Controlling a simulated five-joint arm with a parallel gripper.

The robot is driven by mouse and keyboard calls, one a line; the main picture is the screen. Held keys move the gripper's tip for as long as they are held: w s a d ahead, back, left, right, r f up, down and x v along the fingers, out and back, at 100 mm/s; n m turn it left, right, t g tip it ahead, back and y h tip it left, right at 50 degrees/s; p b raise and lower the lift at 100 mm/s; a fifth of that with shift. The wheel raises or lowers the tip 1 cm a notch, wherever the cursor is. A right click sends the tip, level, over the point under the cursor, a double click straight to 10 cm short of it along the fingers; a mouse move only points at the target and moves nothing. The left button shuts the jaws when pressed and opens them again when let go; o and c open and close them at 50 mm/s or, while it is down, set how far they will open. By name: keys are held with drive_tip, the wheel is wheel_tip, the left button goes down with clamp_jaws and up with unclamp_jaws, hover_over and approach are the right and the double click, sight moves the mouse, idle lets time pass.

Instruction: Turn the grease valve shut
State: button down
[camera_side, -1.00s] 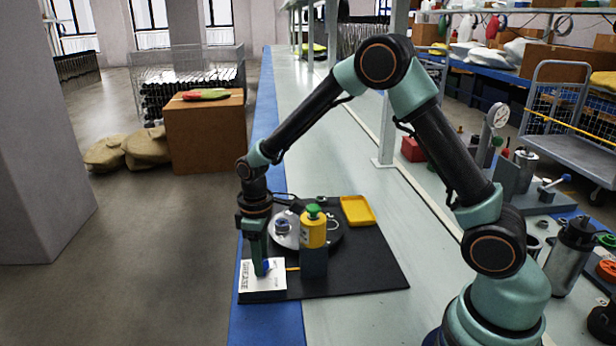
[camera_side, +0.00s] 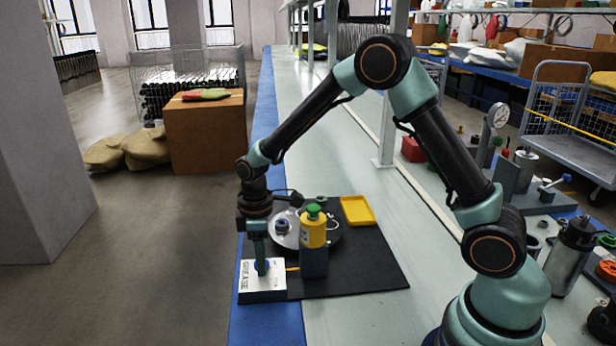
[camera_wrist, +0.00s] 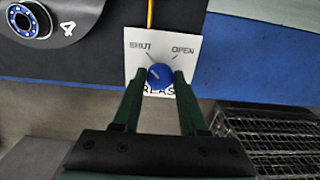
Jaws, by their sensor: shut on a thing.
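The grease valve is a round blue knob (camera_wrist: 160,77) on a white plate (camera_wrist: 135,58) lettered SHUT at upper left and OPEN at upper right in the wrist view. A pale mark on the knob lies on its upper-left side, towards SHUT. My gripper (camera_wrist: 160,80) has one finger on each side of the knob and is shut on it. In the side view, my gripper (camera_side: 261,268) points down at the white GREASE block (camera_side: 262,290). A little blue of the knob shows by the fingertips.
A yellow bottle with a green cap (camera_side: 313,230) stands close right of the gripper. A round metal disc (camera_side: 288,240) and a yellow tray (camera_side: 358,210) are behind, on the black mat (camera_side: 365,270). The bench's blue edge (camera_side: 270,325) is near the block.

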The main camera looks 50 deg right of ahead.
drive_tip(key=shift+c, duration=2.2)
unclamp_jaws()
wheel_tip(320, 180, up, 12)
drive_tip(key=shift+r, duration=0.1)
drive_tip(key=s+d+r+m+t, duration=0.2)
drive_tip(key=s+r+m, duration=0.1)
drive_tip(key=s, duration=0.4)
drive_tip(key=s+d+r+m+t, duration=0.2)
drive_tip(key=s+r+m+t, duration=0.1)
drive_tip(key=s+m, duration=0.3)
drive_tip(key=shift+s+d+r+t, duration=0.3)
drive_tip(key=shift+s+r, duration=0.5)
drive_tip(key=shift+s, duration=0.2)
